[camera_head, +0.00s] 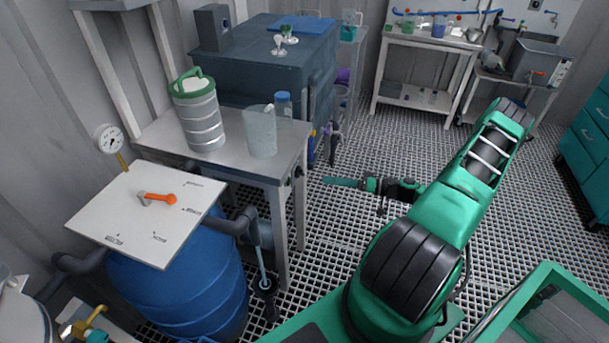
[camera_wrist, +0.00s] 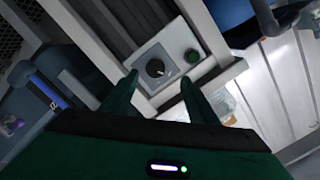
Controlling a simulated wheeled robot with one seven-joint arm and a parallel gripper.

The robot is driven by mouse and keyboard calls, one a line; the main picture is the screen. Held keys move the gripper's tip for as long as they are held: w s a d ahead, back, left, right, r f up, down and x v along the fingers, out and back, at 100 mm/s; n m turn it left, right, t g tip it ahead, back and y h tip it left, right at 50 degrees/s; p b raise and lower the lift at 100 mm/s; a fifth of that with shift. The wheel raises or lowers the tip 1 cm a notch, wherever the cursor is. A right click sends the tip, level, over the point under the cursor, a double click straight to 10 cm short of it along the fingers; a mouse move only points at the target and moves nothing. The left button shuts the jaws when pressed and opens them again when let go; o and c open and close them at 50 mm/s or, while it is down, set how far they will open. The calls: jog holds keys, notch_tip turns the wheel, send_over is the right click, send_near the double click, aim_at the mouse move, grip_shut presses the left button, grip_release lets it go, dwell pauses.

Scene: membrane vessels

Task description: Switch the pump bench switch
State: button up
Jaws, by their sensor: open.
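The pump bench switch appears in the wrist view as a round black rotary knob (camera_wrist: 155,68) with a light pointer mark, on a pale plate on the bench frame. A green round button (camera_wrist: 192,56) sits to its right. In the head view, small dark controls (camera_head: 299,171) show on the right side of the bench (camera_head: 222,160). My gripper (camera_wrist: 158,82) is open and empty, its two green fingers on either side of the knob in the picture. I cannot tell how far the knob is from the fingertips. In the head view my gripper (camera_head: 334,181) is right of the bench, pointing left.
On the bench stand a metal canister (camera_head: 203,118) with a green handle, a clear jug (camera_head: 261,133) and a blue-capped bottle (camera_head: 284,104). A blue barrel (camera_head: 190,290) with a white board (camera_head: 107,217) stands in front. The grated floor (camera_head: 400,140) behind my arm is clear.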

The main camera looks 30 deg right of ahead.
aim_at(300, 172)
jog(key=w+a+t, duration=0.1)
jog(key=w+a, duration=0.4)
jog(key=w, duration=0.3)
jog(key=shift+w+a+f+m+h, duration=0.15)
jog(key=shift+w+a+m+h, duration=0.1)
jog(key=shift+w+m+h, duration=0.1)
